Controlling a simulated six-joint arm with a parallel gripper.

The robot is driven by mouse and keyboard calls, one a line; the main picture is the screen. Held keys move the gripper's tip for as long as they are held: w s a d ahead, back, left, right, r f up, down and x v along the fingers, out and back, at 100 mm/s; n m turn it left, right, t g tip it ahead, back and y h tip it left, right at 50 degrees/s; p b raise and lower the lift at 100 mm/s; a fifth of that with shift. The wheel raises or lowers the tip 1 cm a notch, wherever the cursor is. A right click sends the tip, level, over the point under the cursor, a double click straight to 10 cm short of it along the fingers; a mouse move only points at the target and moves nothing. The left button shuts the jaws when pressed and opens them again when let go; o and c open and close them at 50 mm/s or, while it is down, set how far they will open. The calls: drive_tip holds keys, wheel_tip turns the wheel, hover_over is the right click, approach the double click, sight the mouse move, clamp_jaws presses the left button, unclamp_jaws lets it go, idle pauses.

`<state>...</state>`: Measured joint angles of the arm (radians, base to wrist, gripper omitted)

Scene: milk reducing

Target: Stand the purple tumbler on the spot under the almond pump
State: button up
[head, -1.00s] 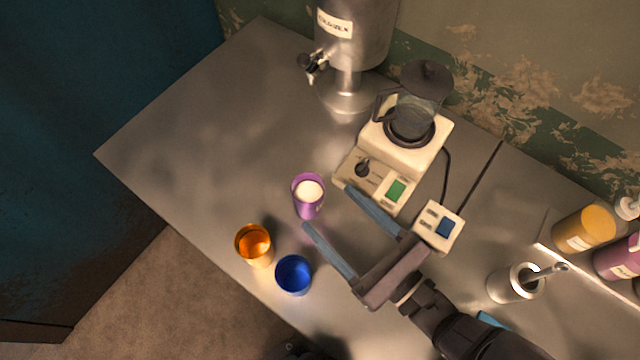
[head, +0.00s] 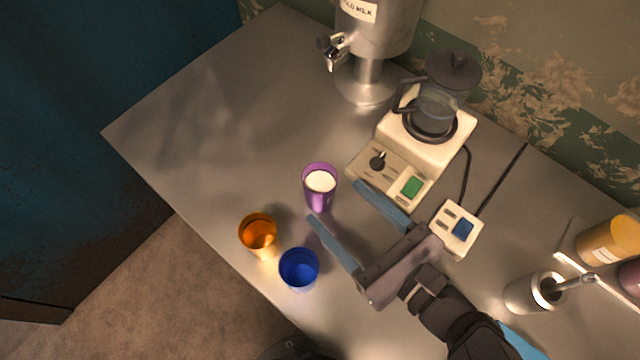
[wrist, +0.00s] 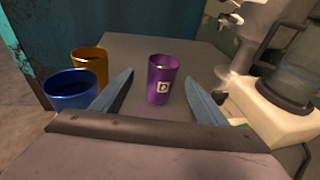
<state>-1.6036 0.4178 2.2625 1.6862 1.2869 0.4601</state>
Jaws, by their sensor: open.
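The purple tumbler (head: 320,190) stands upright on the steel counter and holds a white liquid.
An orange cup (head: 258,236) and a blue cup (head: 299,270) stand left of my gripper. A cream coffee warmer (head: 395,165) with a glass pot, a switch box (head: 457,228) and a cold milk dispenser (head: 375,25) stand behind. A steel pot (head: 530,293) and amber bottle (head: 610,240) are right. The left counter is clear.

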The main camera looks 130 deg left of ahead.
sight(331, 194)
drive_tip(key=shift+x, duration=0.9)
drive_tip(key=shift+a+p+x, duration=0.15)
drive_tip(key=shift+p+x, duration=0.25)
drive_tip(key=shift+x, duration=1)
drive_tip(key=shift+a+p+x, duration=0.1)
drive_tip(key=shift+p+x, duration=0.3)
drive_tip(key=shift+x, duration=0.95)
drive_tip(key=shift+f, duration=0.1)
drive_tip(key=shift+c, duration=0.4)
drive_tip(key=c, duration=1.3)
drive_tip(key=shift+c, duration=0.2)
wheel_tip(331, 194, up, 10)
